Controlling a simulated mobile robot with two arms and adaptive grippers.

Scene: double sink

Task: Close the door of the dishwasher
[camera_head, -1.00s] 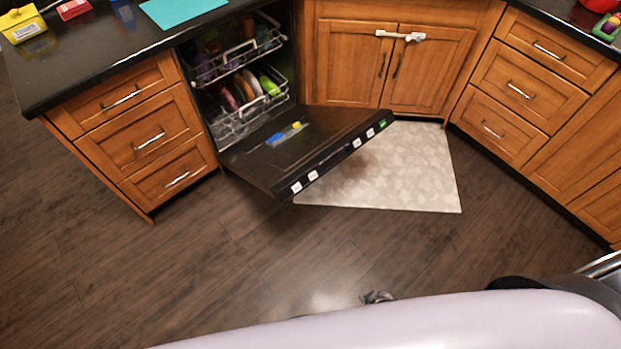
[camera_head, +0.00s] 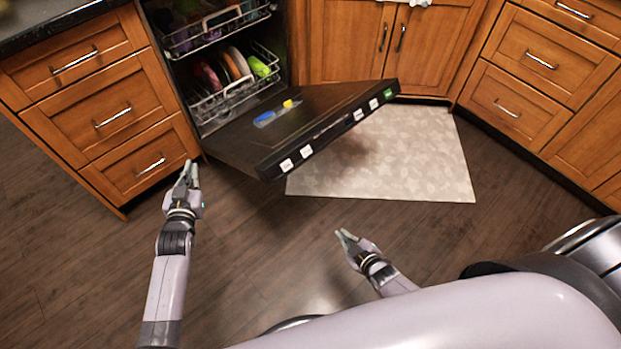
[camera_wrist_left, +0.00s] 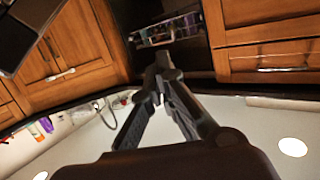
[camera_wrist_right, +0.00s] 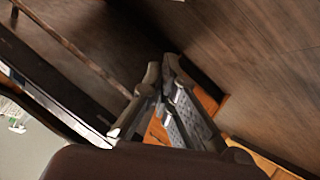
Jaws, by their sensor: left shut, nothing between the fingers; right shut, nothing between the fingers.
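The dishwasher door (camera_head: 325,112) is open, folded down to about level, with its dark inner face up and a row of white labels and a green one along its edge. A blue and yellow item lies on it. Behind it, the dishwasher's racks (camera_head: 240,85) hold dishes. My left gripper (camera_head: 188,172) is shut and empty, left of the door's near corner, in front of the left drawers. My right gripper (camera_head: 343,238) is shut and empty, below and in front of the door, apart from it. Both grippers' closed fingers show in the wrist views (camera_wrist_left: 160,68), (camera_wrist_right: 160,68).
Wooden drawers (camera_head: 95,110) stand left of the dishwasher, and more cabinets (camera_head: 545,75) are at the right. A pale patterned mat (camera_head: 415,160) lies under and right of the door. The dark wood floor in front is clear.

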